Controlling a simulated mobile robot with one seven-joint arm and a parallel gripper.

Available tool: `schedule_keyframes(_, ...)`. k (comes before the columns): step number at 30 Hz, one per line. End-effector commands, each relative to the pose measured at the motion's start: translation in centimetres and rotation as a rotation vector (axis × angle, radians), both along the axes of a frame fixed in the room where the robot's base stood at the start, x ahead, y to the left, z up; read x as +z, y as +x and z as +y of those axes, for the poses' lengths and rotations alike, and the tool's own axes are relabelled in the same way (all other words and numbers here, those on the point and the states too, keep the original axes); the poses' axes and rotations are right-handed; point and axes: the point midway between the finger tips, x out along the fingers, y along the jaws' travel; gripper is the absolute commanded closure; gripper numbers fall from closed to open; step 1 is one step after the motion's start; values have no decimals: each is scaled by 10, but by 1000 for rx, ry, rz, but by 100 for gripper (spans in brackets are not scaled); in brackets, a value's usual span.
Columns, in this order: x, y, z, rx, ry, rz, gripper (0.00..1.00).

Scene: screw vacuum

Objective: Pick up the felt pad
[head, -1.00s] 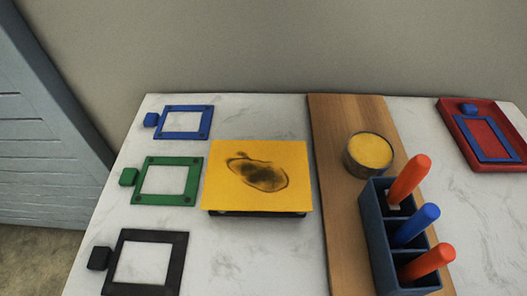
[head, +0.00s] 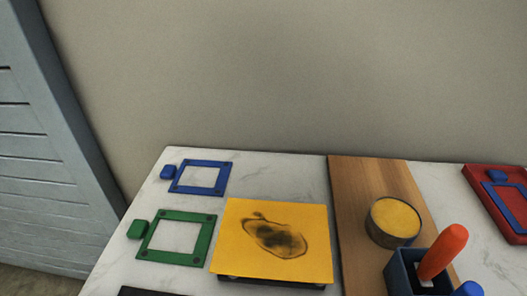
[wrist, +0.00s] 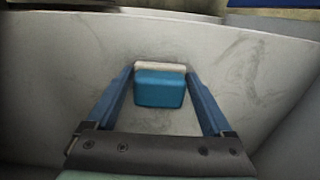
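A blue block with a pale strip along its far edge, which looks like the felt pad (wrist: 159,88), shows in the wrist view. My gripper (wrist: 160,74) has one fingertip against each side of it, with no clear gap. Behind it is a pale marbled surface; whether the pad touches that surface I cannot tell. Neither the gripper nor this pad is in the head view.
The marble table carries a yellow sheet (head: 310,225) with a dark smudge, blue (head: 226,178) and green (head: 205,240) frames, a wooden board (head: 350,200), a round tin (head: 374,233), a tool holder (head: 400,275) and a red tray (head: 479,196). A wall stands behind.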

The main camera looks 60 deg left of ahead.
Motion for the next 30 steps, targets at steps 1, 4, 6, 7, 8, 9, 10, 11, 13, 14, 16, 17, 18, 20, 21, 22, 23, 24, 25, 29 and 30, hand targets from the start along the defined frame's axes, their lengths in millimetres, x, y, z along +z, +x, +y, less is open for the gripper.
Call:
schedule_keyframes(1,0,0,0,0,0,0,25)
schedule_keyframes(4,0,0,0,0,0,0,43)
schedule_keyframes(6,0,0,0,0,0,0,56)
schedule_keyframes(7,0,0,0,0,0,0,61)
schedule_keyframes(8,0,0,0,0,0,0,67)
schedule_keyframes(9,0,0,0,0,0,0,74)
schedule_keyframes(10,0,0,0,0,0,0,74)
schedule_keyframes(11,0,0,0,0,0,0,74)
schedule_keyframes(13,0,0,0,0,0,0,74)
schedule_keyframes(14,0,0,0,0,0,0,74)
schedule_keyframes(16,1,0,0,0,1,-1,74)
schedule_keyframes(17,2,0,0,0,1,-1,74)
schedule_keyframes(18,3,0,0,0,1,-1,74)
schedule_keyframes(20,6,0,0,0,1,-1,74)
schedule_keyframes(21,9,0,0,0,1,-1,74)
schedule_keyframes(22,12,0,0,0,1,-1,74)
schedule_keyframes(23,15,1,0,0,1,-1,74)
schedule_keyframes(24,20,1,0,-1,2,-1,74)
schedule_keyframes(25,24,1,0,-1,2,-1,74)
schedule_keyframes(29,40,-2,3,3,1,0,74)
schedule_keyframes(30,37,-9,8,6,0,1,74)
